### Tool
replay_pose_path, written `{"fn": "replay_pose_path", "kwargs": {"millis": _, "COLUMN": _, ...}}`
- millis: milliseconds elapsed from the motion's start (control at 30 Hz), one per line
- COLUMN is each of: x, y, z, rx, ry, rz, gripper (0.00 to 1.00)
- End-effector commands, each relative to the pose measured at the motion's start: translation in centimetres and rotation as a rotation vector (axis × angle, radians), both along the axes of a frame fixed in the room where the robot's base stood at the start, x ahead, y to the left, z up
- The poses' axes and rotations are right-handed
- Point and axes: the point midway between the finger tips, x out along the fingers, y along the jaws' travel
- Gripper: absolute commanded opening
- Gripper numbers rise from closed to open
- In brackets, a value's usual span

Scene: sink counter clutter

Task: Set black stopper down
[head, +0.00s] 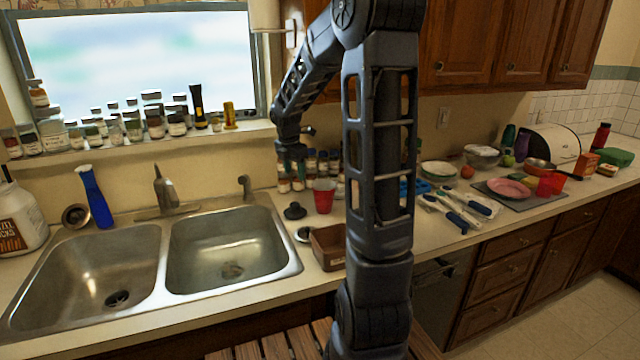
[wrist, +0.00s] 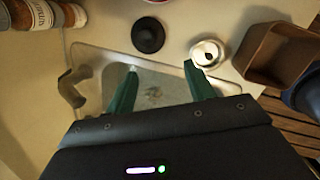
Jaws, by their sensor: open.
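The black stopper (head: 295,211) sits on the counter between the right sink basin and a red cup. In the wrist view the round black stopper (wrist: 148,35) lies just beyond the fingertips, clear of both. My gripper (wrist: 160,66) is open with its green fingers apart and nothing between them; the basin shows below. In the head view my gripper (head: 291,160) hangs above the back of the counter, above the stopper and apart from it.
A red cup (head: 324,195), a small round white-rimmed item (head: 303,234) and a brown box (head: 328,247) stand close by. Several spice jars line the wall behind. The double sink (head: 232,245) is at left, with a faucet (head: 165,190) behind it.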

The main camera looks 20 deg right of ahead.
Motion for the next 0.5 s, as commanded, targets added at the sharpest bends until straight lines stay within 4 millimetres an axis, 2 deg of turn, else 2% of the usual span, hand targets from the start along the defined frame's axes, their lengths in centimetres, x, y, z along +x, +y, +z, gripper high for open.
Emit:
{"fn": "replay_pose_path", "kwargs": {"millis": 33, "x": -1.4, "y": 0.1, "z": 1.2, "rx": 0.006, "ry": -0.026, "rz": -0.076, "gripper": 0.53}}
{"fn": "replay_pose_path", "kwargs": {"millis": 200, "x": -5.9, "y": 0.1, "z": 4.1, "rx": 0.051, "ry": -0.099, "rz": -0.372, "gripper": 0.53}}
{"fn": "replay_pose_path", "kwargs": {"millis": 500, "x": -14.0, "y": 0.1, "z": 7.8, "rx": 0.182, "ry": -0.222, "rz": -0.889, "gripper": 0.53}}
